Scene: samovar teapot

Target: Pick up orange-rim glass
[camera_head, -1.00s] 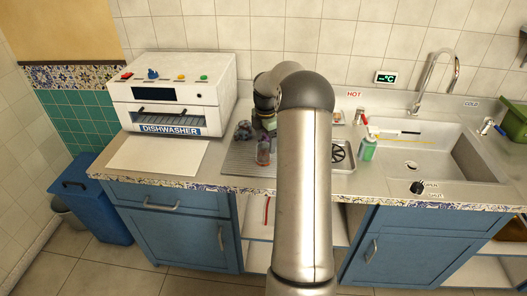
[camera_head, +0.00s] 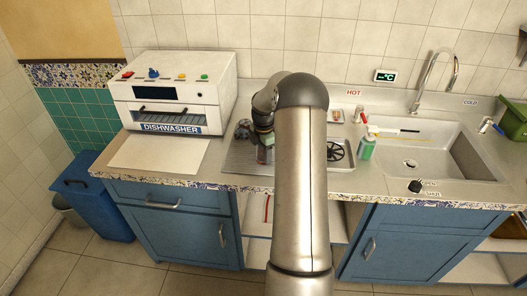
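A small glass (camera_head: 265,155) stands on the metal drainboard beside the stove ring, left of my arm. Its rim is hidden, so I cannot make out an orange rim. My gripper (camera_head: 264,142) is right at the top of this glass, pointing down. The fingers are too small and too covered to show whether they are open or shut, or whether they touch the glass. Another small dark object (camera_head: 243,130) sits just behind and left of it. My arm hides part of the drainboard to the right.
A white dishwasher (camera_head: 172,95) stands at the back left, with a pale mat (camera_head: 155,155) before it. A faucet (camera_head: 425,75) rises behind the sink.

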